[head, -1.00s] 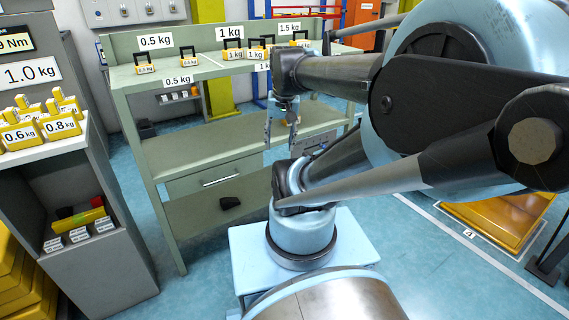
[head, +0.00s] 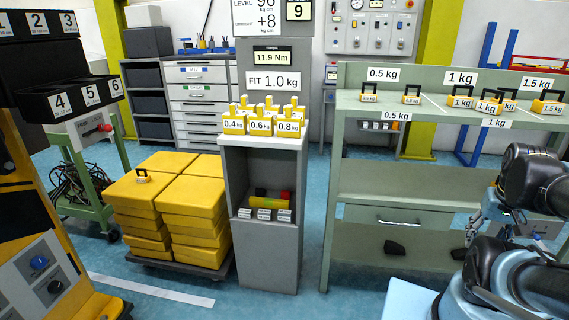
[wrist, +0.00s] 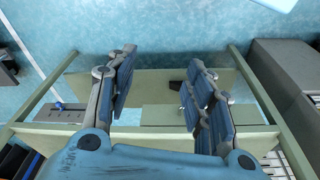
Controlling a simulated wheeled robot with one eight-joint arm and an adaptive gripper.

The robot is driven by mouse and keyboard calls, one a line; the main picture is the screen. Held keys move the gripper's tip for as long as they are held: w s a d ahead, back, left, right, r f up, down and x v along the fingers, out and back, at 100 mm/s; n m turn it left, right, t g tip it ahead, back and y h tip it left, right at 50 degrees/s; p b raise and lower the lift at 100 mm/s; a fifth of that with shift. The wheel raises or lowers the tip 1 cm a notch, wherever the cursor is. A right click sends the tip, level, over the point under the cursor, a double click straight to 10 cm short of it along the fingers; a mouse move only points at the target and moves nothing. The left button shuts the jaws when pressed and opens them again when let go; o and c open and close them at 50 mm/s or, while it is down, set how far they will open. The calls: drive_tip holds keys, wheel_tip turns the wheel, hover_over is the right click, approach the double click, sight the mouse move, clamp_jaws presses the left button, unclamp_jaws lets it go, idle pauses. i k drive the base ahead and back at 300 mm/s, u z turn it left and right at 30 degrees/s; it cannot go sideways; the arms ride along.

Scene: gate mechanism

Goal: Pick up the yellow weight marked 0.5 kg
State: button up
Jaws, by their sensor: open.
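Two small yellow weights with black handles stand on the green rack's top near its 0.5 kg signs. One weight (head: 369,93) is at the left end and the other weight (head: 411,95) is to its right; their own labels are too small to read surely. My gripper (head: 472,228) is at the right, lower than the rack top and well apart from both weights. In the wrist view my gripper (wrist: 160,68) is open, with nothing between its fingers. No yellow weight shows in that view.
More weights (head: 488,103) stand on the rack top (head: 433,112) near the 1 kg and 1.5 kg signs. A grey cabinet (head: 268,190) with yellow weights on it is left of the rack. Stacked yellow blocks (head: 165,205) stand farther left. Blue floor (head: 330,280) is clear before the rack.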

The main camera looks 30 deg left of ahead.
sight(141, 179)
drive_tip(key=u, duration=2.45)
drive_tip(key=k, duration=0.65)
drive_tip(key=u, duration=0.1)
drive_tip(key=i, duration=2.1)
drive_tip(key=z, duration=0.7)
